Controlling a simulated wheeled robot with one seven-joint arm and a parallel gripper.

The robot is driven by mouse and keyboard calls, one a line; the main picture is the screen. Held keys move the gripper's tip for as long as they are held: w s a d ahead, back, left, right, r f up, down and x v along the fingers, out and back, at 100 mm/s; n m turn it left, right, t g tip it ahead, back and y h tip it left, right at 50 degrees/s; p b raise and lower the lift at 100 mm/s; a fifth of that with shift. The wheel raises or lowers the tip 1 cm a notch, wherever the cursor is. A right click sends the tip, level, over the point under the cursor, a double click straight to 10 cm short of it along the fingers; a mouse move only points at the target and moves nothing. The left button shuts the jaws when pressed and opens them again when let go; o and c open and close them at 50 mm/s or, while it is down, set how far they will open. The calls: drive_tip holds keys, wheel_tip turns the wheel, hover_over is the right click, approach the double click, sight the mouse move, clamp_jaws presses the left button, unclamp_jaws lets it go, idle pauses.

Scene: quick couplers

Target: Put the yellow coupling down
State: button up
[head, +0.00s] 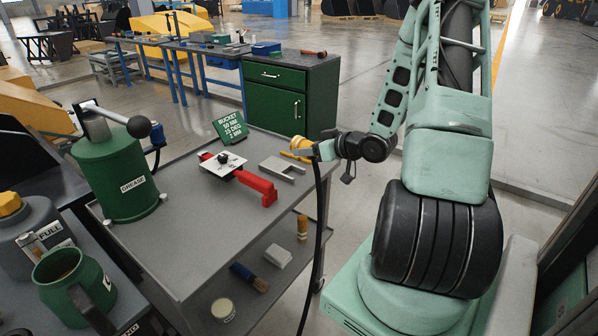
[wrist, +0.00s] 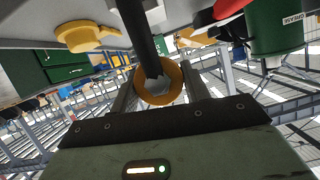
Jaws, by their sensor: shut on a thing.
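The yellow coupling (head: 299,143) is held in my gripper (head: 316,150) at the right edge of the grey cart. A black hose (head: 318,205) hangs from it past the cart's edge towards the floor. In the wrist view the coupling (wrist: 172,92) shows as a yellow ring between the two fingers of my gripper (wrist: 160,88), with the dark hose running through it. My gripper is shut on it. Whether the coupling touches the cart top cannot be told.
The grey cart top (head: 180,245) bears a grey bracket (head: 282,168), a red-handled tool with a white plate (head: 222,164), a green sign (head: 230,127) and a green grease can (head: 116,178). Another yellow piece (wrist: 88,38) shows near the coupling. The front cart top is bare.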

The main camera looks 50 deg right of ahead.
sight(308, 183)
drive_tip(key=shift+f, duration=4.3)
drive_tip(key=shift+f, duration=0.2)
drive_tip(key=o, duration=1.2)
drive_tip(key=b+v, duration=0.1)
drive_tip(key=v, duration=1.6)
drive_tip(key=shift+s+d+r, duration=0.1)
drive_tip(key=shift+s+r, duration=0.05)
drive_tip(key=shift+s, duration=0.05)
